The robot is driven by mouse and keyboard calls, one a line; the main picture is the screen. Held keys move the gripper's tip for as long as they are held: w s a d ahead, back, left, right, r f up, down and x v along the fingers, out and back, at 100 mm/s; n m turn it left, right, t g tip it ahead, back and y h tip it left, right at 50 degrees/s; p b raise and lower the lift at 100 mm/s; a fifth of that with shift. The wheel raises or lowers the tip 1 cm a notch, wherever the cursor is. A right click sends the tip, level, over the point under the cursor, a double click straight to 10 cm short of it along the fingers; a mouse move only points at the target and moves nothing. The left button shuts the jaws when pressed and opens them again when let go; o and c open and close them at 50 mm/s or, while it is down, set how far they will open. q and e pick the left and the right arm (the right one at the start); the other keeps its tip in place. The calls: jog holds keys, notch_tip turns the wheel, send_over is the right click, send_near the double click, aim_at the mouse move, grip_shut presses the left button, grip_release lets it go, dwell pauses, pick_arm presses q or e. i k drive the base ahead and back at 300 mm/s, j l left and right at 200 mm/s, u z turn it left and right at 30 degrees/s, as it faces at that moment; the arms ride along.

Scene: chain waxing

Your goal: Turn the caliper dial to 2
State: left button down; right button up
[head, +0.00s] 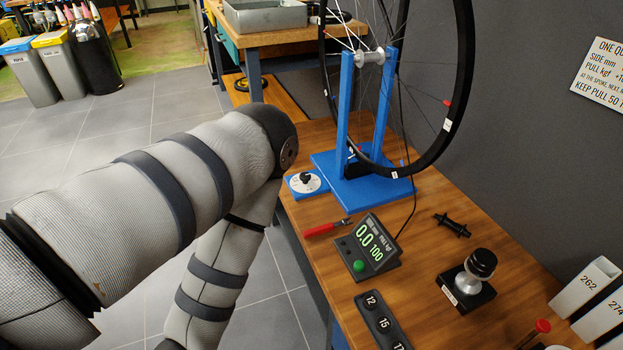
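A white dial (305,182) with a black knob in its middle lies on a small blue plate, joined to or touching the left side of the blue wheel stand (363,192). Its markings are too small to read, so I cannot tell which number the knob points to. My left arm comes in from the left, bends close beside the dial and runs down out of the picture. Neither of my grippers is in view.
A spoked wheel (462,100) stands in the blue stand. On the wooden bench are a red-handled tool (322,229), a display box (368,249) reading 0.0 and 100, a black hub (452,225), a black-capped metal piece (467,284) and a numbered strip (383,324).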

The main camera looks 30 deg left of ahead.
aim_at(305, 177)
jog(key=i+j, duration=0.15)
jog(key=j, duration=0.2)
jog(key=i+j, duration=0.2)
jog(key=j, duration=0.15)
jog(key=i+j, duration=0.15)
jog(key=j, duration=0.2)
jog(key=i+j, duration=0.15)
jog(key=j, duration=0.2)
